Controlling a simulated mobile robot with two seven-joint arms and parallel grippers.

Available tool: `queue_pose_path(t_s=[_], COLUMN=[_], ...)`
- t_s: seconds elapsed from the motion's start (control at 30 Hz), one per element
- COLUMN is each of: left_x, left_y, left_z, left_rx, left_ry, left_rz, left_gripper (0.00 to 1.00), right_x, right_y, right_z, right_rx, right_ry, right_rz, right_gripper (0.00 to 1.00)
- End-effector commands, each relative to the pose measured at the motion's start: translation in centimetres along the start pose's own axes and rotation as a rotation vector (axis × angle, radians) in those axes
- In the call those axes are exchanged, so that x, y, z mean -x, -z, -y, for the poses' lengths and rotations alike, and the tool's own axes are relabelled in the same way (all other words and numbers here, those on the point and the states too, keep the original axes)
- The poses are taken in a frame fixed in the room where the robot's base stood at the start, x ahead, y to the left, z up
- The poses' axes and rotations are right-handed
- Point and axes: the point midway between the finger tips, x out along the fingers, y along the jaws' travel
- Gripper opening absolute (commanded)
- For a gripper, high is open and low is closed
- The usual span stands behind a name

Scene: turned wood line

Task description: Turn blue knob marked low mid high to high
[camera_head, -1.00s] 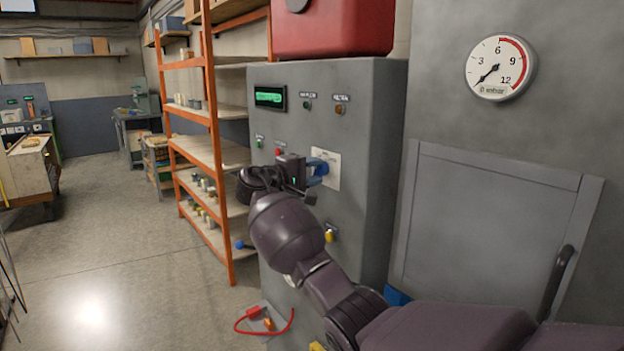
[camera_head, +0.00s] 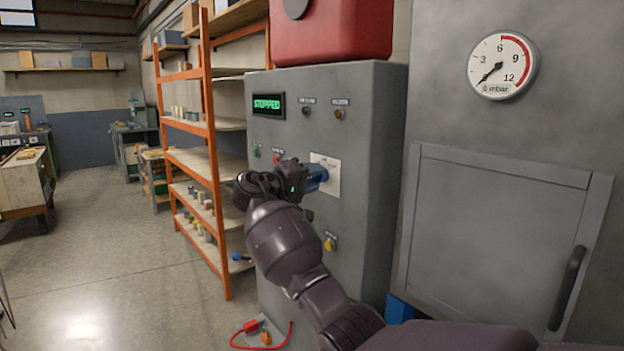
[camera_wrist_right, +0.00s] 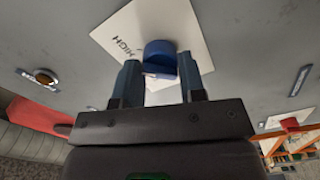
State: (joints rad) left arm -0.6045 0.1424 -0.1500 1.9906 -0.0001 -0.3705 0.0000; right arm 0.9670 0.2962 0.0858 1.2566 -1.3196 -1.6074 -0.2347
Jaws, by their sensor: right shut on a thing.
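The blue knob (camera_wrist_right: 160,50) sits on a white label plate (camera_wrist_right: 190,22) on the grey cabinet. The word HIGH is readable on the plate, left of the knob in the right wrist view; the other marks are hidden or too small. My right gripper (camera_wrist_right: 162,72) is shut on the knob's raised grip, one finger on each side. In the head view my right gripper (camera_head: 312,178) reaches the cabinet front and hides most of the knob, with the white plate (camera_head: 331,172) showing beside it. My left gripper is not in view.
The grey cabinet (camera_head: 365,130) carries a green display (camera_head: 268,106) reading STOPPED, small lamps and a yellow control (camera_head: 330,244). A round gauge (camera_head: 502,67) reads about 0 mbar. Orange shelving (camera_head: 212,150) stands to the left. A red cable (camera_head: 250,327) lies below the cabinet.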

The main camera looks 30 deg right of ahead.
Motion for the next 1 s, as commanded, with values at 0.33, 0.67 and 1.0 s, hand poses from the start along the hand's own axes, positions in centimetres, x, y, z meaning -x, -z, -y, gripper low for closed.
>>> queue_pose_path(t_s=[0.33,0.67,1.0], left_x=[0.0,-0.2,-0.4], left_y=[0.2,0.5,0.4], left_z=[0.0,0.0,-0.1], left_rx=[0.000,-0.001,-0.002], left_ry=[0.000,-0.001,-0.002], left_rz=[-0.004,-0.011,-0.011], left_gripper=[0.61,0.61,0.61], right_x=[0.0,0.3,5.4], right_y=[-0.1,0.0,0.0], right_z=[0.2,0.1,0.2], right_rx=[0.002,0.001,0.001], right_ry=[0.002,0.001,0.004], right_rz=[0.001,0.000,-0.002], right_gripper=[0.63,0.63,0.63])
